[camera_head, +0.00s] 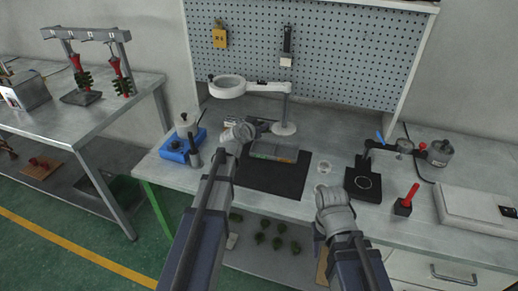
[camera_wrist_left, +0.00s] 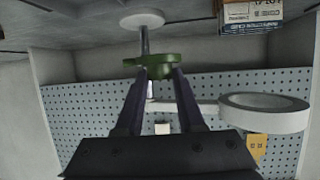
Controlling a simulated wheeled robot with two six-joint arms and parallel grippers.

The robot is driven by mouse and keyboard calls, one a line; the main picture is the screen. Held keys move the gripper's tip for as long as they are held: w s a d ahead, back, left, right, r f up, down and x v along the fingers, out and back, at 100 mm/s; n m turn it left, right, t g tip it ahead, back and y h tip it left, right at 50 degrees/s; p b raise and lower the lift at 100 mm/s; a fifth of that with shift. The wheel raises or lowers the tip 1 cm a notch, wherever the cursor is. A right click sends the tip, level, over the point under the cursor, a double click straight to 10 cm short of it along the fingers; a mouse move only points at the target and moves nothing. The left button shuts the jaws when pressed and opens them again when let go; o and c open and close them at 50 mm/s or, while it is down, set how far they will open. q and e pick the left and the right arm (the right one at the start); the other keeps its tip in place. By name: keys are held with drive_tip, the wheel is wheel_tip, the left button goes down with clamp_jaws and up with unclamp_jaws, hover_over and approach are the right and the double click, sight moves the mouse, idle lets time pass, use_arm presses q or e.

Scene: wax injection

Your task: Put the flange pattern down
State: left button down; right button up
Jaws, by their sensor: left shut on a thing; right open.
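My left gripper (camera_head: 246,127) is over the back part of the bench, above and left of the dark mat (camera_head: 262,183). In the left wrist view its two fingers (camera_wrist_left: 158,73) are shut on the green flange pattern (camera_wrist_left: 153,61), a round disc with a hub. The pattern is held in the air with the magnifier lamp behind it. In the head view I cannot make the pattern out; my gripper and wrist hide it. My right gripper (camera_head: 325,195) is near the bench's front edge, right of the mat; its fingers are mostly hidden, and it holds nothing that I can see.
A box (camera_head: 273,153) lies at the mat's back edge. The magnifier lamp (camera_head: 285,128) stands behind it. A blue device (camera_head: 180,148) is to the left; a black plate (camera_head: 363,186) and a red-handled tool (camera_head: 405,203) are to the right. Several green patterns (camera_head: 279,243) lie on the lower shelf.

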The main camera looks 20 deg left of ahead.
sight(260, 152)
use_arm(q)
drive_tip(key=shift+f+b, duration=5.1)
drive_tip(key=shift+r, duration=0.15)
